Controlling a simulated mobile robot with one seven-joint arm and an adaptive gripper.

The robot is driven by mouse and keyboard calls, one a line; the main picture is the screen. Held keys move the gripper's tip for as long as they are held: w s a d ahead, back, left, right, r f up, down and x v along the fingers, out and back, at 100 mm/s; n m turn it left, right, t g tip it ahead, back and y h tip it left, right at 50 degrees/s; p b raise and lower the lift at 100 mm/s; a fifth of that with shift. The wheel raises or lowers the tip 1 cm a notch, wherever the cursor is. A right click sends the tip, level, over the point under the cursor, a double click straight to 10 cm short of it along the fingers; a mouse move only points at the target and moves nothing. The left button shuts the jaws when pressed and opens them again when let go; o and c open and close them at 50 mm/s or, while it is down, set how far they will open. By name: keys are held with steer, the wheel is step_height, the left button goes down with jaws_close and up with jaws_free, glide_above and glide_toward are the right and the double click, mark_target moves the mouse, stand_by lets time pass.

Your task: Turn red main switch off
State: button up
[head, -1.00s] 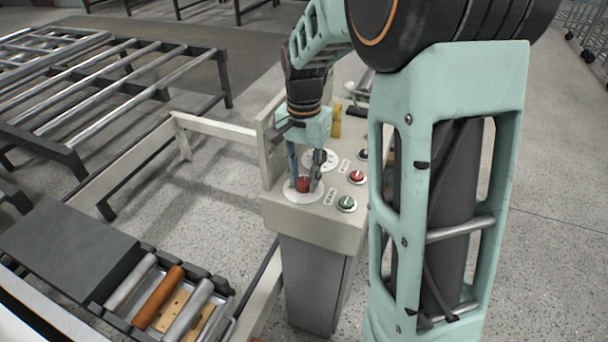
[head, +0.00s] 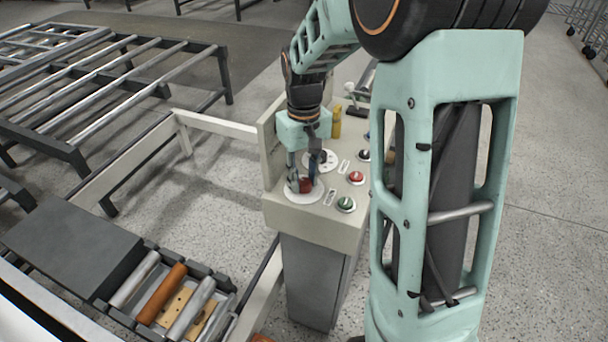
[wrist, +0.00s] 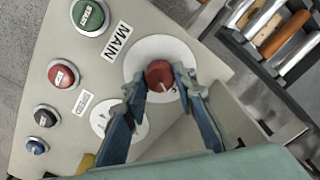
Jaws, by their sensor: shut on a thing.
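The red main switch (wrist: 160,76) is a round red knob on a white disc, beside a "MAIN" label (wrist: 116,43) in the wrist view. In the head view the red main switch (head: 305,185) sits at the near left of the control panel top, partly hidden by the fingers. My gripper (wrist: 162,84) points down at the knob, with a finger on each side of it, and is shut on it. In the head view my gripper (head: 302,184) is over the same knob.
The panel top (head: 318,215) also carries a green button (head: 346,204), a red button (head: 356,178), a black knob (head: 364,155) and a yellow part (head: 336,122). A raised wall stands along the panel's left edge. A roller conveyor (head: 185,300) lies at the lower left.

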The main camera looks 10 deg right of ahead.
mark_target(304, 181)
steer(key=n+p, duration=0.1)
steer(key=n, duration=0.4)
stand_by(0.6)
steer(key=o, duration=1.2)
steer(key=shift+c, duration=0.2)
steer(key=shift+r, duration=0.1)
step_height(304, 181, up, 12)
